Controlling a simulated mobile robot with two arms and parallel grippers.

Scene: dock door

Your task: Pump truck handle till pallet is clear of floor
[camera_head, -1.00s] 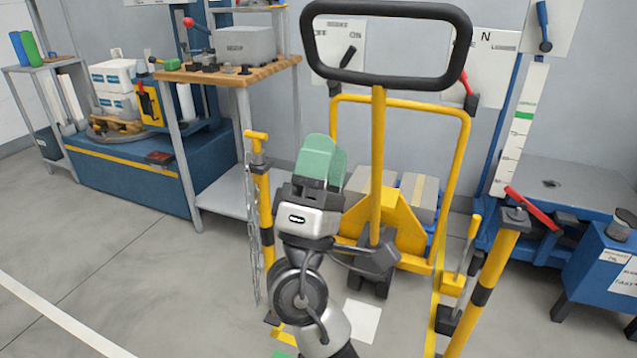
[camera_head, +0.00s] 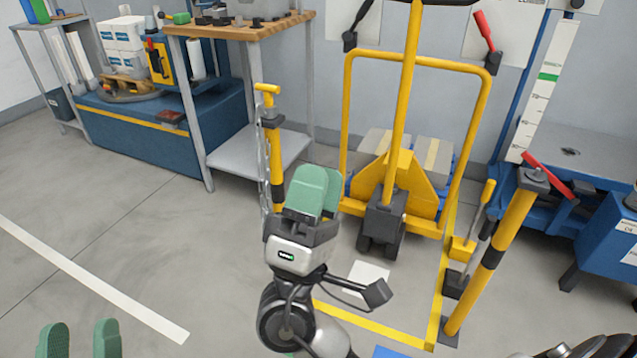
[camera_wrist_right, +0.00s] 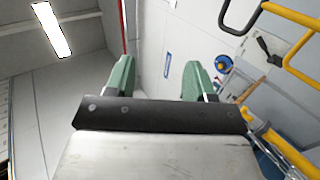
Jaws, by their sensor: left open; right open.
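The pallet truck (camera_head: 400,190) has a yellow body and a yellow handle shaft (camera_head: 408,85) standing nearly upright. Its black grip loop (camera_head: 432,2) is mostly cut off at the top edge. In the right wrist view a black curved bar, apparently the loop (camera_wrist_right: 236,22), shows at upper right. Grey loads (camera_head: 434,152) sit behind the truck; the pallet under them is mostly hidden, so its floor clearance cannot be told. My right gripper (camera_head: 318,188) is open and empty, in front of and left of the truck, below the loop. My left gripper (camera_head: 80,340) is open and empty at bottom left.
A yellow frame (camera_head: 348,110) stands around the truck. Yellow-black posts stand at left (camera_head: 275,165) and right (camera_head: 492,258). A workbench (camera_head: 240,28) is at left and a blue bench (camera_head: 590,170) at right. The floor at left is clear.

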